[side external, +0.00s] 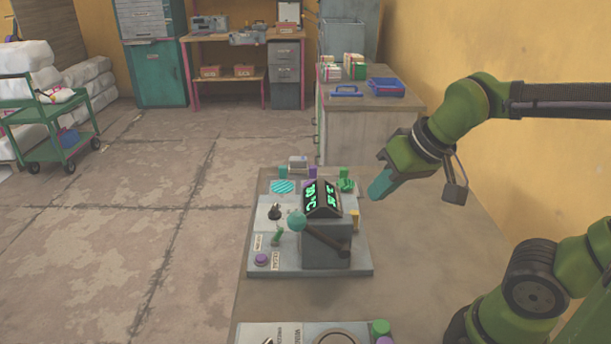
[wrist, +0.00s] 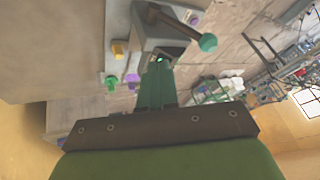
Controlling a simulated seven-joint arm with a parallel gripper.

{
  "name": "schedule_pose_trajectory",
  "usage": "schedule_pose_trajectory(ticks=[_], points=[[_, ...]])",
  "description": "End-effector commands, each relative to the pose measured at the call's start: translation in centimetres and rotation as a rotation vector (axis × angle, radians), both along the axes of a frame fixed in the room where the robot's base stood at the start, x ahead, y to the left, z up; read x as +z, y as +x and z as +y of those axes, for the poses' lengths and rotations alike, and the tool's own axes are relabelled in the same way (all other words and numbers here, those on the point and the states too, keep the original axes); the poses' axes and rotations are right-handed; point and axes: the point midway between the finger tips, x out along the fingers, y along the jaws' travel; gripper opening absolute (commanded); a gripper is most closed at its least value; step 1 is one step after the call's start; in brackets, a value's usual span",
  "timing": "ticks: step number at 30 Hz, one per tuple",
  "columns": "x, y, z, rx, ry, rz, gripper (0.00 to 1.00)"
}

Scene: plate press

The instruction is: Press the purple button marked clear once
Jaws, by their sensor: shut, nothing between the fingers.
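A purple button (side external: 262,259) sits at the front left corner of the grey press panel (side external: 330,268), beside small white labels whose lettering I cannot read surely. In the wrist view a purple knob (wrist: 194,20) shows near the teal-ended lever; I cannot tell whether it is the same button. My gripper (side external: 379,187) is shut and empty, with teal fingers. It hangs in the air to the right of the panel and above the table, well apart from the purple button. The fingers (wrist: 157,84) also show in the wrist view.
A grey housing (side external: 327,243) with a green-lit display (side external: 321,198) and a teal-balled lever (side external: 297,221) stands mid-panel, between my gripper and the button. Green knobs and yellow and purple pieces surround it. Another panel (side external: 285,334) lies at the near edge. The table's right side (side external: 430,240) is clear.

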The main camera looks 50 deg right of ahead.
Motion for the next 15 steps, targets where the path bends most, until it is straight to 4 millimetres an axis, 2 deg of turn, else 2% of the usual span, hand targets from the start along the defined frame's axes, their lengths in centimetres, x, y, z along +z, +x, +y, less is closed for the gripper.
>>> schedule_pose_trajectory(ticks=[8,15], points=[[-2.3,6.4,0.9,0.065,-0.275,0.115,0.00],[-4.8,12.5,3.8,0.139,-0.510,0.103,0.00]])
